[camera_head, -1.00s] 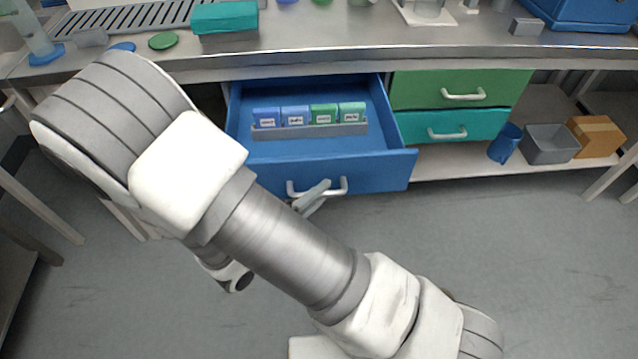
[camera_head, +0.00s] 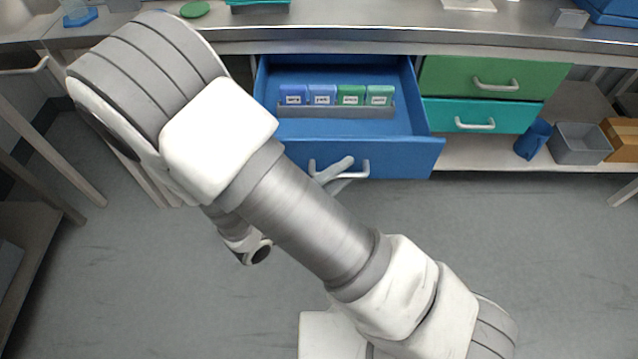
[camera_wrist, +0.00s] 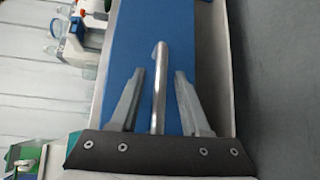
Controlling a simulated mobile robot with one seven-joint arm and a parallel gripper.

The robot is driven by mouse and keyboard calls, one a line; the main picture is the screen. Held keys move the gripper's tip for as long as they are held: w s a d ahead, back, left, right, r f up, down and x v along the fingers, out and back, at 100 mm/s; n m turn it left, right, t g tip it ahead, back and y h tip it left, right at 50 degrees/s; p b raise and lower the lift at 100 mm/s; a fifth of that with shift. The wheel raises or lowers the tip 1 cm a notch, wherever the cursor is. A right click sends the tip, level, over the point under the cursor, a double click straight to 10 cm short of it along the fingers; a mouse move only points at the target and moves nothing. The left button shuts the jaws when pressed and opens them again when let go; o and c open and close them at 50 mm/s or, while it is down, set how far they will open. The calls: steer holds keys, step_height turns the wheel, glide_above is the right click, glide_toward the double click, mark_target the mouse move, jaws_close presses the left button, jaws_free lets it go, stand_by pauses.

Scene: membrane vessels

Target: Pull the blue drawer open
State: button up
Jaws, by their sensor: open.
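The blue drawer (camera_head: 394,158) stands pulled out from under the bench in the head view, its inside showing. Its pale bar handle (camera_head: 363,168) is on the front face. In the wrist view the blue front (camera_wrist: 125,40) and the metal handle (camera_wrist: 160,88) fill the middle. My gripper (camera_wrist: 160,74) is open there, with one finger on each side of the handle and visible gaps between. In the head view my gripper (camera_head: 335,172) is at the handle's left part, partly hidden by my arm.
A grey holder (camera_head: 330,112) with several blue and green labelled boxes is in the drawer. Green (camera_head: 495,80) and teal (camera_head: 480,118) drawers are shut at right. A blue cup (camera_head: 533,140) and grey bin (camera_head: 580,145) stand on the lower shelf. Floor in front is clear.

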steer(key=p+v, duration=0.3)
steer(key=v, duration=1.4)
steer(key=shift+a, duration=0.25)
steer(key=w+d+r+m+g+y, duration=0.1)
steer(key=d+r+m+g+y, duration=0.8)
steer(key=d+r, duration=1.35)
step_height(320, 180, up, 20)
steer(key=m+t+y+p, duration=0.1)
steer(key=t+y+p, duration=0.1)
steer(key=p, duration=1.7)
steer(key=shift+m+t+y, duration=0.3)
steer(key=shift+t, duration=0.2)
